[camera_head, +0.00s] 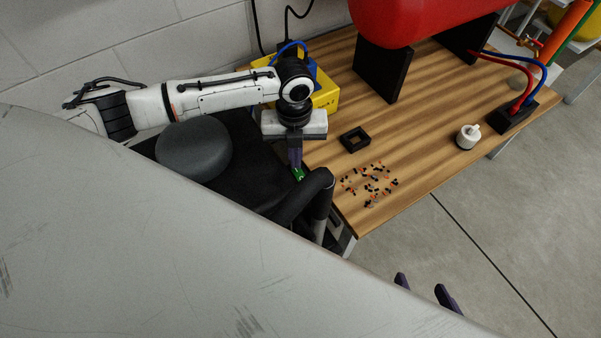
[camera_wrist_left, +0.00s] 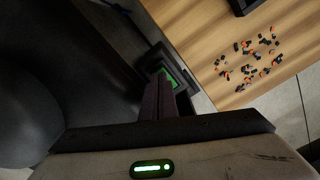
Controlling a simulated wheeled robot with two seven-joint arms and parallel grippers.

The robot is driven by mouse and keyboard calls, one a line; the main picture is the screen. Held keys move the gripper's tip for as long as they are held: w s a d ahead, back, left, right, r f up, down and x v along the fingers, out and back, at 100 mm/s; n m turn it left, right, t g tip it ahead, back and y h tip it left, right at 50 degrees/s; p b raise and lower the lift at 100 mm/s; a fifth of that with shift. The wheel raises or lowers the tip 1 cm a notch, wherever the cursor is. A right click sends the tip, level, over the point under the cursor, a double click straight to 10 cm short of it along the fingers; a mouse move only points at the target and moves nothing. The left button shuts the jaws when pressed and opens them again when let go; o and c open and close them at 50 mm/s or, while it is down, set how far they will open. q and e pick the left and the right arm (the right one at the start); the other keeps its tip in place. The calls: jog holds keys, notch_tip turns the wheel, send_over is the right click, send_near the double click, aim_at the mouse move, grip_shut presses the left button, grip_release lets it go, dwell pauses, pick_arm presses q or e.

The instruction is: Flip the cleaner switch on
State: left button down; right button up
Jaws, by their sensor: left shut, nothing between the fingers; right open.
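A small green switch (camera_head: 299,174) shows beside the black tube of a dark machine (camera_head: 250,165), left of the table. In the left wrist view the green switch (camera_wrist_left: 178,77) sits in a dark rectangular frame, partly hidden behind my fingers. My left gripper (camera_head: 296,163) points down at it, shut and empty; its purple fingertips (camera_wrist_left: 160,85) overlap the switch's edge in the wrist view. I cannot tell whether they touch it or which way the switch is set. My right gripper (camera_head: 424,287) is open and empty above the floor, low in the head view.
The wooden table (camera_head: 420,160) holds a yellow box (camera_head: 325,95), a black square frame (camera_head: 355,139), scattered small orange and black pieces (camera_head: 370,184), a white pot (camera_head: 468,136) and a red tank (camera_head: 415,18). A grey round cushion (camera_head: 193,149) lies under my left arm.

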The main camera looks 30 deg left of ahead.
pick_arm(q)
jog(key=shift+f+b, duration=0.4)
jog(key=shift+f, duration=0.5)
pick_arm(e)
jog(key=shift+f, duration=0.35)
dwell(0.4)
pick_arm(q)
jog(key=shift+r+p, duration=0.45)
jog(key=shift+p, duration=0.1)
notch_tip(320, 180, up, 2)
jog(key=shift+p, duration=1.15)
notch_tip(320, 180, up, 4)
jog(key=p, duration=0.4)
jog(key=shift+r+p, duration=0.1)
jog(key=shift+p, duration=0.35)
pick_arm(e)
jog(key=shift+h, duration=0.3)
jog(key=r, duration=0.1)
jog(key=d+r, duration=0.1)
jog(key=r, duration=0.2)
jog(key=shift+s+d, duration=0.4)
